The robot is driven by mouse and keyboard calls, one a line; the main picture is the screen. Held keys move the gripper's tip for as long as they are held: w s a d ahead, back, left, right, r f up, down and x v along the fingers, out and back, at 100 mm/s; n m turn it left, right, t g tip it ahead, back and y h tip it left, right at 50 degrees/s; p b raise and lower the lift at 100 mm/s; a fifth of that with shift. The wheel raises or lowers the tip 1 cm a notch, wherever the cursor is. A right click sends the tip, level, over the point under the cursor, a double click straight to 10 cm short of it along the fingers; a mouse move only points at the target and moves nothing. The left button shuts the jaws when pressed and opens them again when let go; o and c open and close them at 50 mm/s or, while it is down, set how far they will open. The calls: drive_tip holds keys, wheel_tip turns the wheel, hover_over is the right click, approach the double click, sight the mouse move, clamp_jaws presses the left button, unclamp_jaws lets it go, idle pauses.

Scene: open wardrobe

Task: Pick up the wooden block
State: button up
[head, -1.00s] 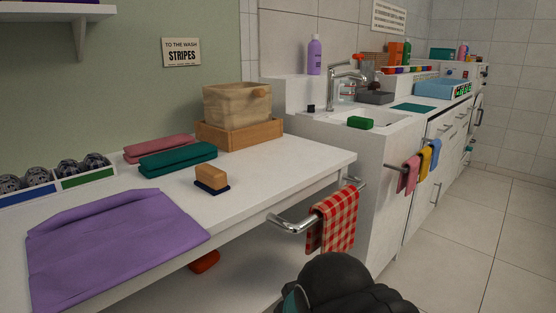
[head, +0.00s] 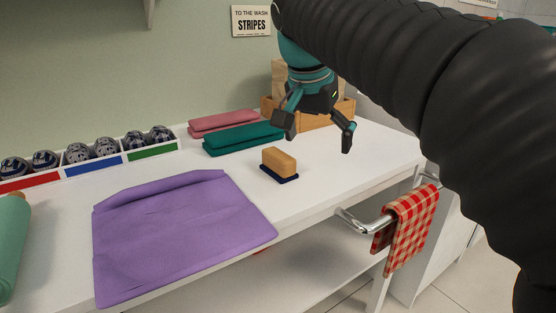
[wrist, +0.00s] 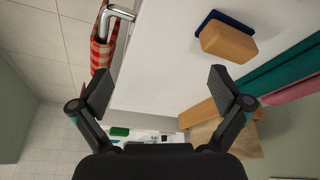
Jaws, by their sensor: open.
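The wooden block (head: 279,161) is tan and sits on a thin dark blue base (head: 280,174) on the white table, right of the purple cloth. In the wrist view the wooden block (wrist: 228,41) shows at the upper right, beyond the fingertips, with its dark blue base (wrist: 222,17) along one side. My gripper (head: 316,139) is open and empty in the head view, above the table and to the right of the block. Its two spread fingers also frame the wrist view (wrist: 163,92), with nothing between them.
Green (head: 243,138) and pink (head: 222,122) folded cloths lie behind the block. A wooden box (head: 345,110) stands behind my gripper. A purple cloth (head: 175,235) covers the table's left front. A checkered towel (head: 411,225) hangs on a metal rail at the front edge. A divided tray (head: 110,168) holds rolled items.

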sight(278, 154)
drive_tip(key=w+a+r+m+h, duration=0.1)
drive_tip(key=w+a+r+m, duration=0.15)
drive_tip(key=a, duration=0.35)
drive_tip(key=w+a+r+m+h, duration=0.1)
drive_tip(key=w+a+r+m, duration=0.1)
drive_tip(key=w+a, duration=0.25)
drive_tip(key=shift+g, duration=0.3)
drive_tip(key=b+x, duration=0.1)
drive_tip(key=x, duration=0.3)
drive_tip(key=b+x, duration=0.1)
drive_tip(key=x, duration=0.3)
drive_tip(key=a+b+x, duration=0.1)
drive_tip(key=x, duration=0.4)
drive_tip(key=shift+s+f+b, duration=0.3)
drive_tip(key=shift+s, duration=0.1)
drive_tip(key=c, duration=0.9)
